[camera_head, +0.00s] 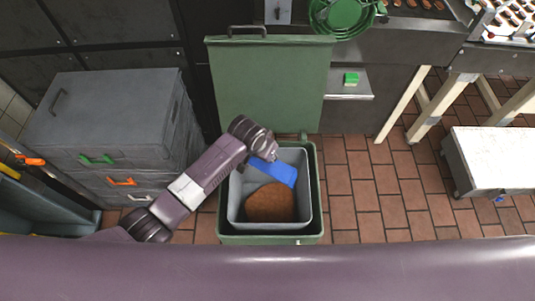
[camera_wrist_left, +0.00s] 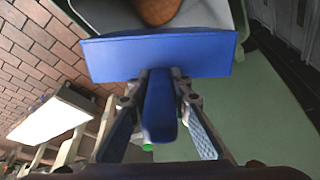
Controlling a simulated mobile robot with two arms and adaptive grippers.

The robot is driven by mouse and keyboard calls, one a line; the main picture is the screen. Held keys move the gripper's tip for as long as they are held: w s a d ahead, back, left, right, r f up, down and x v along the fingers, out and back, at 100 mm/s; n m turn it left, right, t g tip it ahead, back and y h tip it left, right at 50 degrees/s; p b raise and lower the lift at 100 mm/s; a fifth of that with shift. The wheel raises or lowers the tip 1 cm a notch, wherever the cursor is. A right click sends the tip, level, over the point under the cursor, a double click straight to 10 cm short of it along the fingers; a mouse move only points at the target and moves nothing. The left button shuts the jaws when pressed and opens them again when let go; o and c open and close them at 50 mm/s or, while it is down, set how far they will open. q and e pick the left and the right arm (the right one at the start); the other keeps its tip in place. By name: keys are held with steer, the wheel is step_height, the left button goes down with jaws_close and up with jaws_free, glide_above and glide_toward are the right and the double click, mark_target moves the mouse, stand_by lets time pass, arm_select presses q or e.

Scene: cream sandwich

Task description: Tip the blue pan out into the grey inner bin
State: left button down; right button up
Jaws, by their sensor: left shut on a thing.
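The blue pan (camera_head: 273,173) is over the grey inner bin (camera_head: 237,215), at its upper part in the head view. Its broad blue back and its handle (camera_wrist_left: 158,108) show in the left wrist view. My left gripper (camera_head: 266,154) is shut on the handle, with one finger on each side (camera_wrist_left: 158,95). A brown rounded mass (camera_head: 270,203) shows inside the grey inner bin, just below the pan in the head view; I cannot tell how much of it touches the pan. The pan's inside is mostly hidden. My right gripper is not in view.
The grey inner bin sits in a green outer bin (camera_head: 270,239) whose lid (camera_head: 267,85) stands open behind. A grey drawer unit (camera_head: 110,115) is to the left. Brown floor tiles (camera_head: 375,200) are clear to the right, up to a white-topped cart (camera_head: 495,155).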

arm_select(q)
steer(key=shift+a+r+t+h, duration=0.1)
steer(key=shift+r+t+h, duration=0.15)
steer(key=shift+t+h, duration=0.45)
steer(key=shift+s+r+t+h+b, duration=0.1)
steer(key=shift+r+t+h+b, duration=0.15)
steer(key=shift+t, duration=0.3)
steer(key=shift+s+r+t+h+b, duration=0.15)
steer(key=shift+t+b, duration=0.1)
steer(key=shift+t, duration=0.3)
steer(key=r+t+h+b, duration=0.1)
steer(key=t+b, duration=0.1)
steer(key=b, duration=0.3)
steer(key=r+t+h+b, duration=0.1)
steer(key=t+h+b, duration=0.1)
steer(key=b, duration=0.3)
steer(key=r+t+h+b, duration=0.1)
steer(key=t+b, duration=0.2)
steer(key=b, duration=0.2)
steer(key=shift+w+r+t+h, duration=0.25)
steer(key=shift+r+t+h, duration=0.05)
steer(key=shift+t, duration=0.1)
steer(key=shift+r+b, duration=0.45)
steer(key=shift+b, duration=0.05)
steer(key=shift+r, duration=0.2)
